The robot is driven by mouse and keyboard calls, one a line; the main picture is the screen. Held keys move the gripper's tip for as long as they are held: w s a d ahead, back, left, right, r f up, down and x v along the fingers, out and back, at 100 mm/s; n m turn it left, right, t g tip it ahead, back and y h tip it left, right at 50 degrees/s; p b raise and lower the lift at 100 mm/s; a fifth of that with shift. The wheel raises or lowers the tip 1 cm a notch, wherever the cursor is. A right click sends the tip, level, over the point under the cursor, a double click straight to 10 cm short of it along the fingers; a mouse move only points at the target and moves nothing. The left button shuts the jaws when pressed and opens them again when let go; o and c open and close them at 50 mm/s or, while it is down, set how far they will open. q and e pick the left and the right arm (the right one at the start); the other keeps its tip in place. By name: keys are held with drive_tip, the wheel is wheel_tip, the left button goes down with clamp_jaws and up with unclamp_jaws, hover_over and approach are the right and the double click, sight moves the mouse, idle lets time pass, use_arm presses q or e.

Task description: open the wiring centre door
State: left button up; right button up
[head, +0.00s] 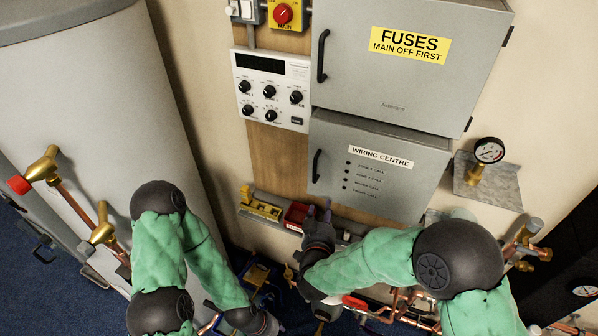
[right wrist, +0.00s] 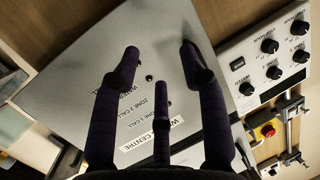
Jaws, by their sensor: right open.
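The wiring centre (head: 400,185) is a grey box with a labelled front door, low on the wall in the head view. Its door looks shut, and a black bar handle (head: 316,166) stands upright at the door's left edge. My right gripper (head: 319,208) is just below the handle, fingers pointing up, apart from it as far as I can tell. In the right wrist view its dark fingers (right wrist: 160,65) are spread and empty before the grey door (right wrist: 95,75); the handle is not clear there. My left gripper (head: 268,324) is low at the bottom edge, its fingers unclear.
The fuses box (head: 400,75) sits directly above. A control panel (head: 270,90) with several knobs is to the left. Below are a red bin (head: 296,215), a yellow part (head: 262,208) and copper pipes (head: 400,305). A gauge (head: 489,150) is to the right.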

drive_tip(key=t+h, duration=0.1)
drive_tip(key=t, duration=0.1)
approach(316, 181)
wheel_tip(316, 181, up, 3)
use_arm(q)
drive_tip(key=shift+a+f+b, duration=0.8)
drive_tip(key=shift+a, duration=0.15)
use_arm(e)
drive_tip(key=shift+m, duration=0.3)
drive_tip(key=w, duration=0.6)
drive_tip(key=w+d, duration=0.1)
drive_tip(key=w, duration=0.3)
drive_tip(key=shift+w+r, duration=0.1)
drive_tip(key=shift+r, duration=0.05)
drive_tip(key=shift+a, duration=0.1)
clamp_jaws()
